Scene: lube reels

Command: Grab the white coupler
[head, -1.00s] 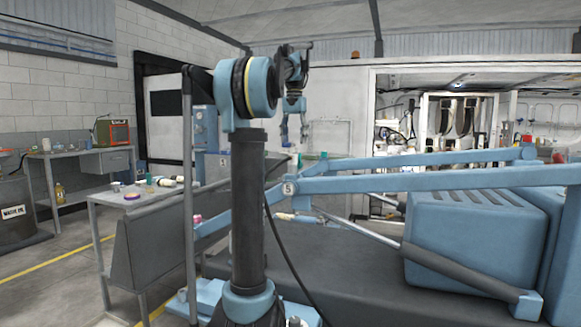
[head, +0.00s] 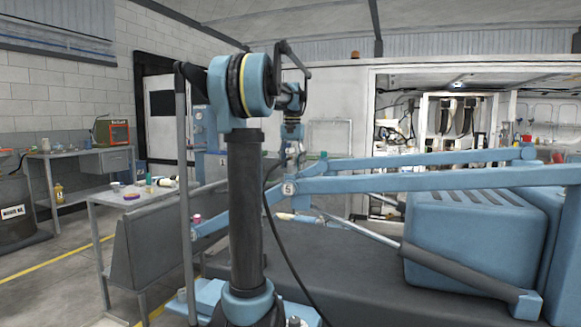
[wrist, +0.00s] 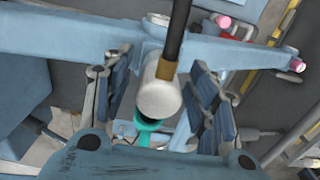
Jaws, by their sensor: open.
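The white coupler (wrist: 160,92) shows in the wrist view as a pale cylinder with a brass-coloured collar (wrist: 167,69) and a black hose (wrist: 178,28) running up from it. My gripper (wrist: 158,104) is open, with one finger to each side of the coupler and a visible gap on both sides. A teal part (wrist: 145,126) shows just below the coupler in that view. In the head view my gripper (head: 292,152) points down above the blue beams. The coupler cannot be clearly made out there.
A long blue beam (head: 430,180) runs right from beside my gripper, close below it. A blue louvred box (head: 470,235) stands at the right. A grey bench (head: 110,198) with small items stands at the left. Pink-ended parts (wrist: 223,21) lie at the wrist view's upper right.

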